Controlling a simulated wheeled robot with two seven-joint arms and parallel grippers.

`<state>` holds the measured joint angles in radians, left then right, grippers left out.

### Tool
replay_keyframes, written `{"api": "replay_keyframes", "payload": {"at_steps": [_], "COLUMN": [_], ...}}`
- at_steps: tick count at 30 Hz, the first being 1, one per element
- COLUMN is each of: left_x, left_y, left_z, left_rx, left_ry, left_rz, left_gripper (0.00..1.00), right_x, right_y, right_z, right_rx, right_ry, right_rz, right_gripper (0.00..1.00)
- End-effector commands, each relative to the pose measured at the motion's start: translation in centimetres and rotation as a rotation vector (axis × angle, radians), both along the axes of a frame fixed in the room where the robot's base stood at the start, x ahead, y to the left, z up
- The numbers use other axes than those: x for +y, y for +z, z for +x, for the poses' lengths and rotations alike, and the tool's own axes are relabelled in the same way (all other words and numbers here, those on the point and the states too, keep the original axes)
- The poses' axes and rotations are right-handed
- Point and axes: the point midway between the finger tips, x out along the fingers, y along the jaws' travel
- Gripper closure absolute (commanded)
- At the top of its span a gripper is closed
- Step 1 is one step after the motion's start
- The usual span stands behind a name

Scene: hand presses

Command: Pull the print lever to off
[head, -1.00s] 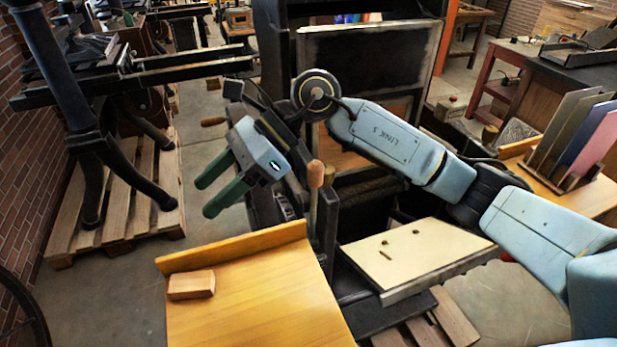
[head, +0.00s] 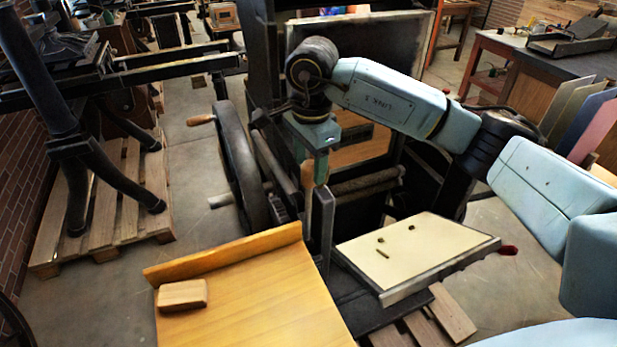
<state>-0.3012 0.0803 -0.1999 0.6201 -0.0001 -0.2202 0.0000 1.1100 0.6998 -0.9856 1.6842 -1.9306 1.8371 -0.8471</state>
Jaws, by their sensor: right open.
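The print lever (head: 326,215) is an upright dark bar with a light wooden grip (head: 308,175) at its top, on the front of the black press. My right gripper (head: 312,172) points down over the lever's top, with its green fingers open beside the wooden grip. The gripper body and a finger partly hide the grip, and I cannot tell whether the fingers touch it. My left gripper is not in view.
A slanted wooden board (head: 250,290) with a wooden block (head: 182,295) stands in front. A pale press bed (head: 425,250) lies to the right of the lever. A dark wheel with a wooden crank handle (head: 200,119) is on the left.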

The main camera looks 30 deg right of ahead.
Motion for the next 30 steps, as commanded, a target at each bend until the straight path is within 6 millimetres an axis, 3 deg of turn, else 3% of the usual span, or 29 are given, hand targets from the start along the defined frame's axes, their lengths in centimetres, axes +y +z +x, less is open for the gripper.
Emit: {"api": "replay_keyframes", "payload": {"at_steps": [3, 9, 21, 30], "left_x": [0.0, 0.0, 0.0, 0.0], "left_y": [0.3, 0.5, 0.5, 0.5], "left_z": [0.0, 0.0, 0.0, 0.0], "left_rx": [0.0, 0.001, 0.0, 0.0], "left_ry": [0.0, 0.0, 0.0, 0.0], "left_rz": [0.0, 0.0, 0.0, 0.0], "left_gripper": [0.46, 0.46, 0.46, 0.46], "right_x": [0.0, 0.1, 0.1, 0.1], "right_y": [-2.3, -4.6, -5.3, -5.2], "right_z": [0.0, 0.2, 0.2, 0.2], "right_rx": [0.005, 0.001, 0.0, 0.0], "right_ry": [0.0, 0.0, 0.001, 0.001], "right_rz": [0.0, 0.001, 0.001, 0.002], "right_gripper": [0.46, 0.46, 0.48, 0.87]}}
